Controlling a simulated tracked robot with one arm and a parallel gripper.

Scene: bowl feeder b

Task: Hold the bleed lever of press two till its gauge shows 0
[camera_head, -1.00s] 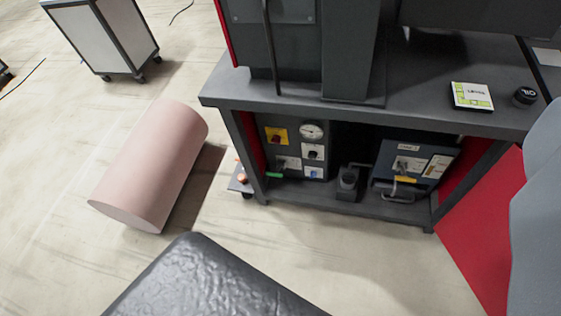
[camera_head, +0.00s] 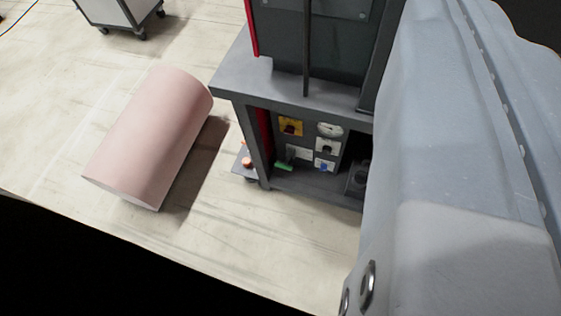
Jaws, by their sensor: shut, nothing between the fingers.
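A dark press stands on a grey bench (camera_head: 228,80). Under the bench top is a control panel (camera_head: 296,138) with a round white-faced gauge (camera_head: 330,129) in its upper right; its reading is too small to make out. A small green handle (camera_head: 284,166), which looks like a lever grip, sticks out at the panel's lower left. No number shows that would tell which press this is. My gripper's fingers are not in view, and nothing is seen touching the handle.
A large pale grey-blue body, probably part of my arm, covers the right side. A pink roll (camera_head: 150,138) lies on the floor at left. An orange knob-like thing (camera_head: 247,162) is beside the bench leg. A wheeled cart (camera_head: 120,14) stands at the back. Floor before the bench is clear.

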